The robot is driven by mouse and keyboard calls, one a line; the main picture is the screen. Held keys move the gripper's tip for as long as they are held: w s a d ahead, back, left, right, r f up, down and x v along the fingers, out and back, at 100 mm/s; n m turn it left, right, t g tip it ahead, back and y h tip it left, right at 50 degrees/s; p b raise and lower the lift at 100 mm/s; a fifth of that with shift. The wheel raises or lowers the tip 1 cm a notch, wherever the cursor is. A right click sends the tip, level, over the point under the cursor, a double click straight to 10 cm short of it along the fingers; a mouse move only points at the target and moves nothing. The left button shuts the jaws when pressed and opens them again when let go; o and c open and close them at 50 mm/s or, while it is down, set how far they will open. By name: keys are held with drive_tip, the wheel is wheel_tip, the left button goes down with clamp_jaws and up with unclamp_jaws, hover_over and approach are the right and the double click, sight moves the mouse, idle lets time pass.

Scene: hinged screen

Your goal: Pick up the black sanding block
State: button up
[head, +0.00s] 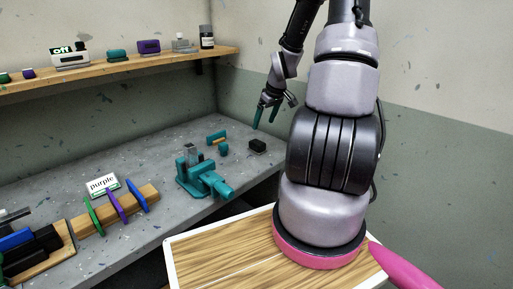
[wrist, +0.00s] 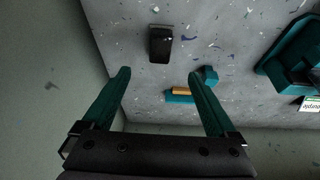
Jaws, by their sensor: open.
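The black sanding block (head: 257,146) lies on the speckled grey bench near its right end. It also shows in the wrist view (wrist: 160,46), dark and roughly rectangular, beyond the fingertips and between their lines. My gripper (head: 265,116) has teal fingers and hangs above the bench, a little above and behind the block in the head view. In the wrist view my gripper (wrist: 158,75) is open, with nothing between its fingers. The block stands apart from both fingers.
A teal and orange tool (head: 216,138) and a small teal block (head: 223,150) lie close to the black block. A teal vise (head: 203,180) stands nearer the front. A wooden shelf (head: 120,67) with several items runs along the wall above. Bare bench surrounds the black block.

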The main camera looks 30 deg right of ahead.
sight(258, 142)
drive_tip(key=x, duration=0.6)
drive_tip(key=shift+w+d+f, duration=0.1)
drive_tip(key=shift+d+f, duration=0.15)
drive_tip(key=shift+f, duration=0.2)
drive_tip(key=x, duration=0.5)
drive_tip(key=shift+a+f, duration=0.25)
drive_tip(key=shift+a, duration=0.1)
clamp_jaws()
